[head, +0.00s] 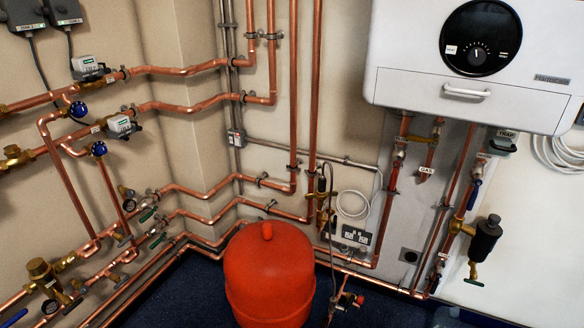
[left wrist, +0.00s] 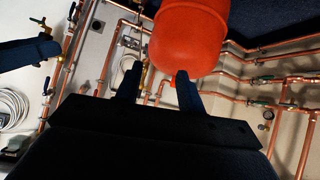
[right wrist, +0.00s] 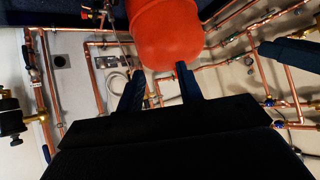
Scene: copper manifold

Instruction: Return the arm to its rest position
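My left gripper (left wrist: 158,72) is open in the left wrist view, with its two dark fingers apart and nothing between them. My right gripper (right wrist: 160,69) is open and empty in the right wrist view, its fingers also apart. Beyond the fingers in both wrist views is the red vessel, seen upside down; I cannot tell the exact gap. Neither gripper can be made out in the head view. A dark blue part of my other arm (left wrist: 30,52) shows at the left of the left wrist view, and another (right wrist: 290,55) at the right of the right wrist view.
The red vessel (head: 268,275) stands on the dark blue floor at bottom centre. Copper pipes (head: 190,190) with valves run along the left and back walls. A white boiler (head: 475,60) hangs at upper right, with pipes and a black filter (head: 486,240) below it.

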